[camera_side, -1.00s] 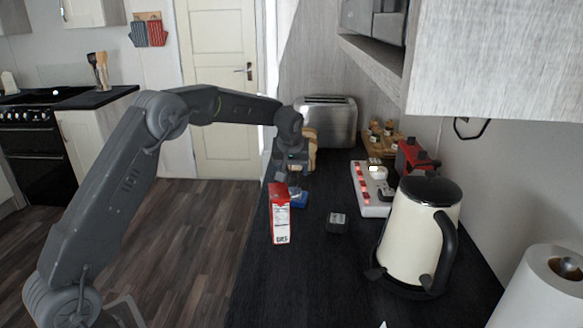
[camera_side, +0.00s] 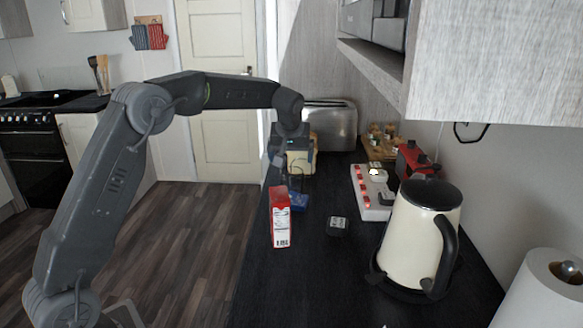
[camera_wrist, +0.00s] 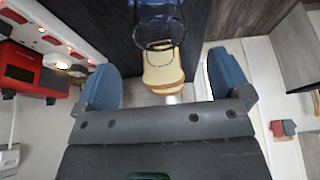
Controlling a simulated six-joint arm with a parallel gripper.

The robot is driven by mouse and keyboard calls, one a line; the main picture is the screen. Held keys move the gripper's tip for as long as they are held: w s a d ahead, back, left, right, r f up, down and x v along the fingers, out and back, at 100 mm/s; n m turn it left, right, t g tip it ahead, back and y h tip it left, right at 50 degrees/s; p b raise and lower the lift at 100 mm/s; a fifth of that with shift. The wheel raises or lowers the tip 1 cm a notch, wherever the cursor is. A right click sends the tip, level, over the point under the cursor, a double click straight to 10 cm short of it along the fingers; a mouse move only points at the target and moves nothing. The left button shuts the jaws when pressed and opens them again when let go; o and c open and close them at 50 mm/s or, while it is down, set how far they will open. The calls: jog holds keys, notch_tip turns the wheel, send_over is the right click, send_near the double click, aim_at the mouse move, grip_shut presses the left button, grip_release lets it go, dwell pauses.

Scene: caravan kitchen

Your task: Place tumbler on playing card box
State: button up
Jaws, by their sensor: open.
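The blue playing card box (camera_side: 298,201) lies on the dark worktop just behind a red-and-white carton; it also shows at the top of the wrist view (camera_wrist: 160,7). A clear outline that looks like the tumbler (camera_wrist: 158,32) overlaps the blue box in the wrist view. I cannot tell for sure whether it rests on the box, and it is hard to make out in the side view. My gripper (camera_side: 290,170) is above and behind the box. In the wrist view its blue-padded fingers (camera_wrist: 163,72) are wide apart, with nothing clamped between them.
The red-and-white carton (camera_side: 280,218) stands close in front. A small dark box (camera_side: 337,226), a power strip (camera_side: 372,192) and a cream kettle (camera_side: 418,235) are to the right. A pale bread-like object (camera_side: 302,161) and a toaster (camera_side: 331,125) are behind. The front worktop is clear.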

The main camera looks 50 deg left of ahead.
jog(key=s+d+r+m+h, duration=0.1)
jog(key=s+d+r, duration=0.3)
jog(key=s, duration=0.2)
jog(key=s+d+r+m+t, duration=0.1)
jog(key=s+d+r+m, duration=0.15)
jog(key=s, duration=0.35)
jog(key=s+d+r+m+h, duration=0.1)
jog(key=s+d+r, duration=0.3)
jog(key=s, duration=0.2)
jog(key=s+d+f+m, duration=0.2)
jog(key=s+d+f, duration=0.1)
jog(key=s, duration=0.6)
jog(key=s+d+f+m+t+h, duration=0.1)
jog(key=s+f, duration=0.3)
jog(key=s, duration=0.5)
jog(key=shift+d+m, duration=0.75)
jog(key=shift+d, duration=0.15)
